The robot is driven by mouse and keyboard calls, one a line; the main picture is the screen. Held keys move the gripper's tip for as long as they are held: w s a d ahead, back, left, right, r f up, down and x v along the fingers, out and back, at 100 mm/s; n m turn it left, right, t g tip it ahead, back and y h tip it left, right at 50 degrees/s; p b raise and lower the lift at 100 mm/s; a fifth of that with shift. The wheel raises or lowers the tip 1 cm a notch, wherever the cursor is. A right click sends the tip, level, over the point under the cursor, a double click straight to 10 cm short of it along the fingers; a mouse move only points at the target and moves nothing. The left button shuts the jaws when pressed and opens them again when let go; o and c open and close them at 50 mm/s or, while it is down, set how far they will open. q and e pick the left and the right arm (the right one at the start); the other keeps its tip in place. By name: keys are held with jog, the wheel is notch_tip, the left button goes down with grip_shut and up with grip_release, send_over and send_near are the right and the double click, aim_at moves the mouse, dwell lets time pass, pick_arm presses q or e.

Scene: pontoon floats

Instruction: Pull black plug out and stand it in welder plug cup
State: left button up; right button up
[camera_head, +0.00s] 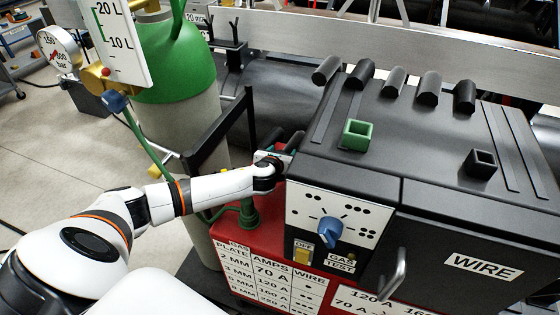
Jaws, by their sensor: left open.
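My left arm reaches in from the lower left. Its wrist ends at the left side of the welder, and my left gripper (283,147) is there, small and partly hidden by the wrist and the welder's edge. It is open. Dark, red and teal bits show around the gripper, but I cannot make out the black plug among them. On the welder's dark top (420,130) stand two small square open cups, a green one (357,135) and a black one (480,163). Both look empty. My right gripper is not in view.
A green-shouldered gas cylinder (178,75) with gauge and hose stands behind my arm. A black frame (215,135) rises beside the gripper. Several black cylindrical rests line the welder's back edge. The top between the cups is clear. A handle (395,275) juts from the front.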

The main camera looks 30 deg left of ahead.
pick_arm(q)
jog(key=c, duration=1.1)
notch_tip(320, 180, up, 10)
jog(key=shift+p, duration=0.5)
jog(key=shift+r+p, duration=0.3)
jog(key=shift+r, duration=0.15)
jog(key=shift+r+p, duration=2.5)
jog(key=shift+p, duration=0.4)
